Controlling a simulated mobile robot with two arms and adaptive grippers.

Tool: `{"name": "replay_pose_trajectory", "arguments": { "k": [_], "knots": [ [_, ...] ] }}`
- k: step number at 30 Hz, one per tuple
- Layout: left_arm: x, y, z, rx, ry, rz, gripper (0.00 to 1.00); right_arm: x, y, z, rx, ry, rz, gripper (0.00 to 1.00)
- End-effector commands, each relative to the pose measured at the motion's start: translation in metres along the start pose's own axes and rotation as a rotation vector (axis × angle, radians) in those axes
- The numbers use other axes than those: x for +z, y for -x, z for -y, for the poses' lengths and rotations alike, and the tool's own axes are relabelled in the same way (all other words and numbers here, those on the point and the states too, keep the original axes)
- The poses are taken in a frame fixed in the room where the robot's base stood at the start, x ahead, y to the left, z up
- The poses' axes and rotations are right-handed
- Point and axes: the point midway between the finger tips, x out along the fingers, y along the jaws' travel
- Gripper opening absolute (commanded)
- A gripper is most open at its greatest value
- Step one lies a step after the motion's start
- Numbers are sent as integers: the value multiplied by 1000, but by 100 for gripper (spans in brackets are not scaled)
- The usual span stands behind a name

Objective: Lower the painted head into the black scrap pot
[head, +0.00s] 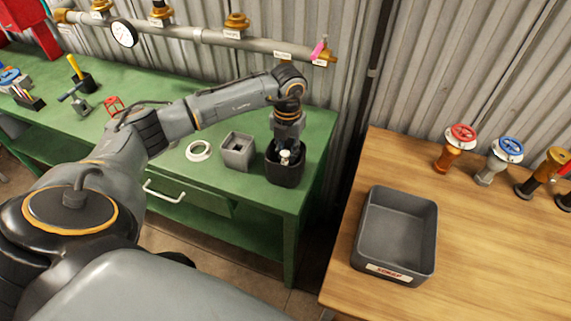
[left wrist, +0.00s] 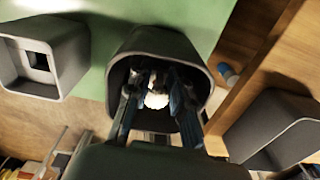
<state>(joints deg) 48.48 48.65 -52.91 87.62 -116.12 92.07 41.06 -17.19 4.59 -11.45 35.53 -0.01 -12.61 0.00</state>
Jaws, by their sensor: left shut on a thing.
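The black pot (head: 285,175) stands upright at the right end of the green workbench. My left gripper (head: 286,150) points down into its mouth from above. In the left wrist view the pot's rim (left wrist: 197,52) surrounds the gripper's fingers (left wrist: 157,82). The gripper is shut on the painted head (left wrist: 157,101), a small whitish piece, which lies within the pot's opening in this view. The fingers hide much of the head, and the dark inside hides how near it is to the pot's floor. My right gripper is in neither view.
A grey square holder (head: 238,152) and a white ring (head: 198,150) stand left of the pot. A pipe (head: 215,37) runs along the wall behind. A grey labelled tray (head: 432,245) and several valves sit on the wooden table, across a gap.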

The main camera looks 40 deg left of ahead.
Motion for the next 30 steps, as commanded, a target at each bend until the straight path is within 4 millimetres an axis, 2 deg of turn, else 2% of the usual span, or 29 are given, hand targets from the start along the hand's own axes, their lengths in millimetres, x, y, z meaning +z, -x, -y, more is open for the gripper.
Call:
{"name": "replay_pose_trajectory", "arguments": {
  "k": [30],
  "knots": [
    [0, -16, 0, 0, 0, 0, 0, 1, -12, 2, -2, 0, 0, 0]
  ]
}}
